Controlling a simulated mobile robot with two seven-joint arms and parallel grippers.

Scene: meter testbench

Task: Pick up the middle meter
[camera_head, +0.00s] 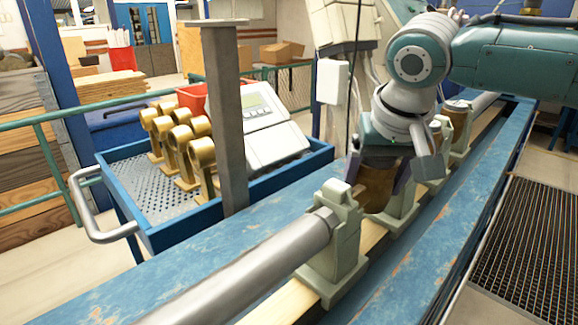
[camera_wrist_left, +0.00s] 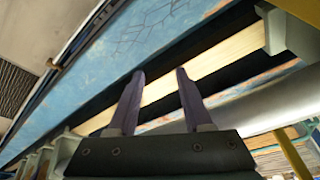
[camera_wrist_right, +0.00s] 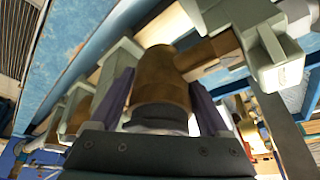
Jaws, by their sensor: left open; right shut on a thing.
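A brown bronze meter (camera_head: 376,188) stands between two grey-green clamp blocks on the bench. It is the nearest meter in the row that I can make out in the head view. My right gripper (camera_wrist_right: 161,88) comes down from above and is shut on it, one purple finger on each side. In the right wrist view the meter body (camera_wrist_right: 160,68) fills the jaws, and its side stub points to a clamp. Another brown meter (camera_head: 437,130) stands farther along, partly hidden by my right arm. My left gripper (camera_wrist_left: 160,76) is open and empty over the bench rail.
The near clamp (camera_head: 338,235) holds a thick grey pipe (camera_head: 250,270). A dark grating (camera_head: 530,245) is at right.

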